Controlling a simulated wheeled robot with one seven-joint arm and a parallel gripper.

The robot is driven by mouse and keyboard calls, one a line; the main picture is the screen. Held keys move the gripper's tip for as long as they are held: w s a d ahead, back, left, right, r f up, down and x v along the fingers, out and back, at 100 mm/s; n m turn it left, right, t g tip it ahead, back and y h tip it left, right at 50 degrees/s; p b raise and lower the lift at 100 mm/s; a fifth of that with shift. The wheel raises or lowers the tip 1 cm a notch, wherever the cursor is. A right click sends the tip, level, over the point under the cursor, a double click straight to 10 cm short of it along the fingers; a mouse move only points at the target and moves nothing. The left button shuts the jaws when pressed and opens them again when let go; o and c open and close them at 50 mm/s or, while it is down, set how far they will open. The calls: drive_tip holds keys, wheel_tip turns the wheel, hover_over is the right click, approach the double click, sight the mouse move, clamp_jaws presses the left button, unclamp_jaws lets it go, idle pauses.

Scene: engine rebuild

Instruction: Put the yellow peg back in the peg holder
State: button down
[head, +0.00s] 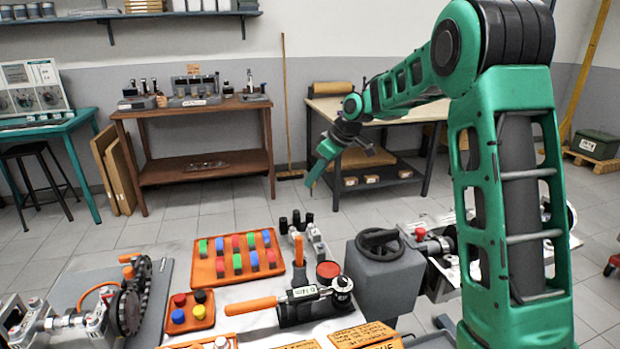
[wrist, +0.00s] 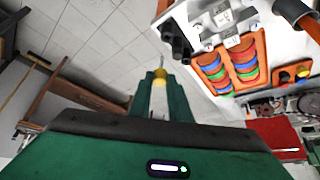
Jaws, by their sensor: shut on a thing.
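My gripper (head: 313,183) hangs at the end of my outstretched arm, in the air beyond the far edge of the bench. In the wrist view, its green fingers (wrist: 160,80) are shut on the yellow peg (wrist: 165,75), with a thin grey tip pointing away. The peg cannot be made out in the head view. An orange tray (head: 273,242) on the bench holds rows of red, green and blue pieces. I cannot tell which one is the peg holder.
Dark cylinders on a light metal block (head: 312,237) stand right of the larger tray. A torque wrench (head: 290,299) lies in front, beside a grey vise-like block with a handwheel (head: 380,275). A brown table (head: 195,110) stands behind. Floor is clear between.

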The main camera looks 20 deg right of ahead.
drive_tip(key=shift+a, duration=0.35)
drive_tip(key=shift+f, duration=0.15)
drive_tip(key=shift+f, duration=2.85)
drive_tip(key=shift+s, duration=0.15)
drive_tip(key=shift+f, duration=2.1)
drive_tip(key=c, duration=1.9)
unclamp_jaws()
drive_tip(key=shift+o, duration=0.2)
